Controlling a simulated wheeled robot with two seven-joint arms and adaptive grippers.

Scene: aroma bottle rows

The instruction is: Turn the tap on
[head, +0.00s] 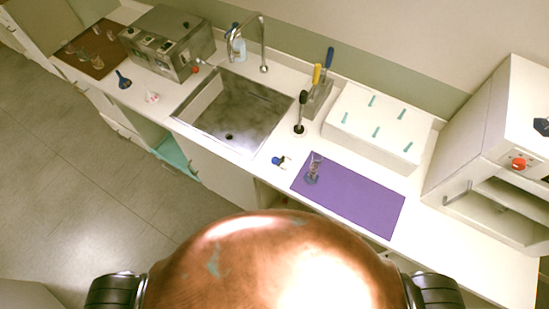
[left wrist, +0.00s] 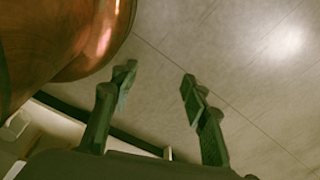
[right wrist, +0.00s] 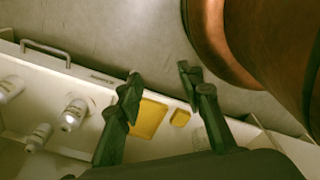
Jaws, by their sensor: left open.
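The tap (head: 262,42) is a tall curved chrome spout at the back edge of the sink (head: 185,117). Its handle is too small to make out clearly. No water shows under the spout. My left gripper (left wrist: 157,78) is open and empty in the left wrist view, over the bare floor. My right gripper (right wrist: 160,80) has its fingers apart and empty in the right wrist view, above a drawer or shelf with white bottles. Neither gripper shows in the head view, so both are far from the tap.
A metal machine (head: 160,50) stands left of the sink. A blue-capped bottle (head: 238,48) is beside the tap. A black-topped stand (head: 300,115), a white rack (head: 375,125) and a purple mat (head: 350,200) are to the right. White bottles (right wrist: 75,112) and a yellow pad (right wrist: 150,118) lie below my right gripper.

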